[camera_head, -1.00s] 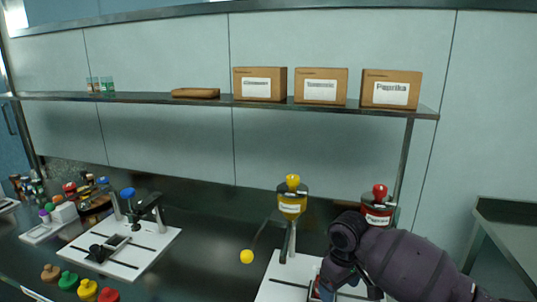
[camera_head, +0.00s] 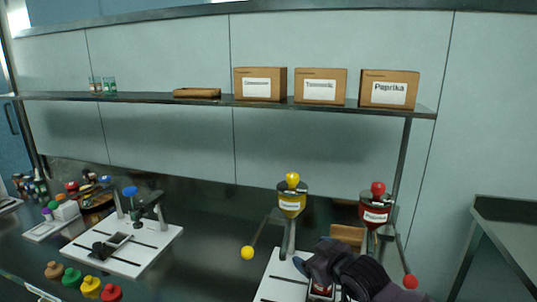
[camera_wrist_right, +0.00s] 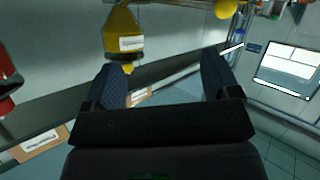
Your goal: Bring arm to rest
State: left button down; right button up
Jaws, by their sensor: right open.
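My right gripper (camera_head: 312,266) is low in front of the right-hand white board in the head view, partly hidden by its own dark wrist. In the right wrist view its two fingers (camera_wrist_right: 164,78) stand wide apart with nothing between them. A yellow dispenser (camera_head: 291,202) stands just behind the gripper; it also shows beyond the left finger in the wrist view (camera_wrist_right: 122,42). A red dispenser (camera_head: 374,214) stands to the right of it. My left gripper is not in view.
The white board (camera_head: 276,283) lies under the dispensers, with a small dark-red-filled container (camera_head: 321,291) by my wrist. Levers with a yellow ball (camera_head: 247,253) and a red ball (camera_head: 410,282) stick out. Boxes stand on the shelf (camera_head: 225,99). The dark counter's middle is clear.

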jog(key=s+d+f+m+h, duration=0.2)
jog(key=s+d+f, duration=0.3)
jog(key=s, duration=0.5)
jog(key=s+d+f+m+h, duration=0.2)
jog(key=s+d+f, duration=0.4)
jog(key=s+f, duration=0.4)
jog(key=s+d+f+m+h, duration=0.2)
jog(key=s+d+f, duration=0.3)
jog(key=s+f, duration=0.3)
jog(key=s+m, duration=0.1)
jog(key=s, duration=0.2)
jog(key=shift+s+d+g+h, duration=0.3)
jog(key=shift+s+d, duration=0.05)
jog(key=shift+s, duration=0.05)
